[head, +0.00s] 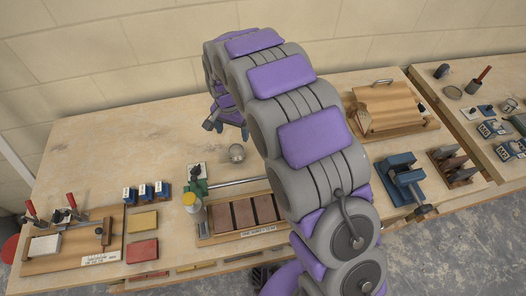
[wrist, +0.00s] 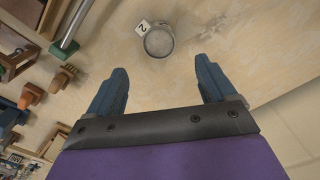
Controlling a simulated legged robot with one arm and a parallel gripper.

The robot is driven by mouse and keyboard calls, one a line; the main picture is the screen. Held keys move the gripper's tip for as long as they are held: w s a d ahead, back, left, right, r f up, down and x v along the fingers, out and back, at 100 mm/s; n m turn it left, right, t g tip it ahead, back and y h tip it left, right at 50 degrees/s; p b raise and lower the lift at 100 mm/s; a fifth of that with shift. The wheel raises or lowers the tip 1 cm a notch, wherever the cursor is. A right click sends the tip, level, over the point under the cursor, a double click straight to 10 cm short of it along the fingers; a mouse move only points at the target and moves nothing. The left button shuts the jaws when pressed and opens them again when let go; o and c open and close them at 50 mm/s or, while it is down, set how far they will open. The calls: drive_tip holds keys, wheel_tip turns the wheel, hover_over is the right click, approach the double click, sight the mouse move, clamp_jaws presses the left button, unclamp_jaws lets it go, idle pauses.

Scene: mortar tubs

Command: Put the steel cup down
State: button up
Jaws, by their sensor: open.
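A green-based stand (head: 197,185) and a tray of brown blocks (head: 242,213) sit in front of the cup. A blue vise (head: 402,180) and a wooden box (head: 392,110) are to the right. The bench's back left (head: 120,140) is clear.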

drive_tip(key=s+d+r+n, duration=0.1)
drive_tip(key=s+d+r, duration=0.5)
drive_tip(key=d, duration=0.2)
drive_tip(key=s+d+r+n, duration=0.1)
drive_tip(key=s+d+r, duration=0.55)
drive_tip(key=d, duration=0.25)
drive_tip(key=s+d+n+g, duration=0.1)
drive_tip(key=s+d, duration=0.3)
drive_tip(key=s, duration=0.7)
drive_tip(key=s+d+r, duration=0.1)
drive_tip(key=s+d, duration=0.3)
drive_tip(key=s, duration=0.8)
drive_tip(key=shift+d+r+n+g, duration=0.2)
drive_tip(key=shift+d+n+g, duration=0.15)
drive_tip(key=shift+n+g, duration=0.05)
